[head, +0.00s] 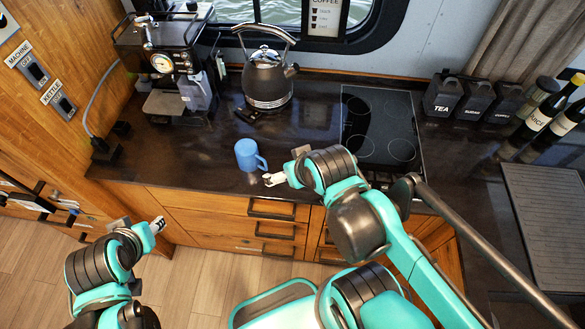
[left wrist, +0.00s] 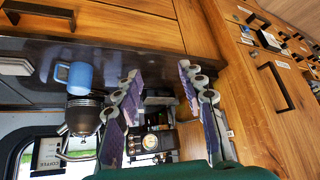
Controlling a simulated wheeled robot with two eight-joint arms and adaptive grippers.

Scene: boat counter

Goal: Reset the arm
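My left gripper (head: 157,225) is at the lower left in the head view, in front of the counter and above the floor. The left wrist view shows its two fingers (left wrist: 160,85) spread apart with nothing between them. My right gripper (head: 285,167) is over the counter's front edge, just right of the blue mug (head: 248,155). Its fingertips look apart and I see nothing held between them. The mug stands upright on the counter with its handle towards the right gripper, and it also shows in the left wrist view (left wrist: 74,77).
A coffee machine (head: 172,68) and a kettle (head: 268,80) stand at the back of the counter (head: 205,150). A hob (head: 382,125), canisters (head: 472,98) and bottles (head: 550,112) are to the right. Drawers with handles (head: 272,208) line the counter front. Wood panelling (head: 70,110) borders the left.

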